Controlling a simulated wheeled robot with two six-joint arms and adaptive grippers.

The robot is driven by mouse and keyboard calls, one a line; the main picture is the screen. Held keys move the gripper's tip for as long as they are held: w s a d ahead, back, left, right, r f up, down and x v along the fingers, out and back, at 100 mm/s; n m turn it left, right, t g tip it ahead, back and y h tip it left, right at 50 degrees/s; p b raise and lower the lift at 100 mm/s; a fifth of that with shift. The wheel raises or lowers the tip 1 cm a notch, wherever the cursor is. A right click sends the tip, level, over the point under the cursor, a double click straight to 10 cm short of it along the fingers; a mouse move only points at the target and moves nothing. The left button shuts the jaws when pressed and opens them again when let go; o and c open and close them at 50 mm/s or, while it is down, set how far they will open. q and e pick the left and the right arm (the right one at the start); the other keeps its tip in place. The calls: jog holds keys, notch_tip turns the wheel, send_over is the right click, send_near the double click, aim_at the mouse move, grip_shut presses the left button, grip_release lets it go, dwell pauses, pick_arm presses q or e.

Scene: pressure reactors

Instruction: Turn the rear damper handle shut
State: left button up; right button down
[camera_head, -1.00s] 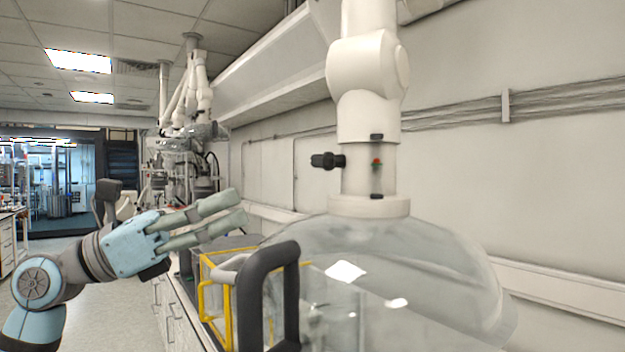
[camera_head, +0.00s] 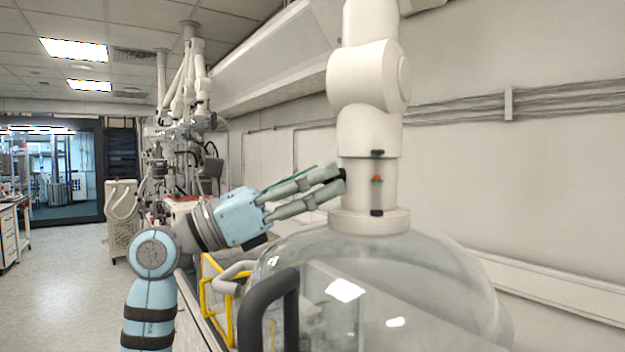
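The rear damper handle (camera_head: 343,174) is a small black piece on the left side of the white exhaust duct (camera_head: 362,183), above the clear dome. Most of it is hidden by my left gripper's fingers, so its angle does not show. My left gripper (camera_head: 337,178) reaches in from the left, its two grey-green fingers pointing right and slightly up. Their tips are at the handle, one above the other, with a narrow gap between them. They look open; contact with the handle cannot be told. My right gripper is not in view.
The large clear dome (camera_head: 440,280) lies just below the duct. A black looped bar (camera_head: 250,312) and a yellow frame (camera_head: 207,290) stand in front, under my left arm. The wall is behind. The floor (camera_head: 65,290) at left is open.

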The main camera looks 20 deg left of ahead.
pick_arm(q)
jog(key=c, duration=0.6)
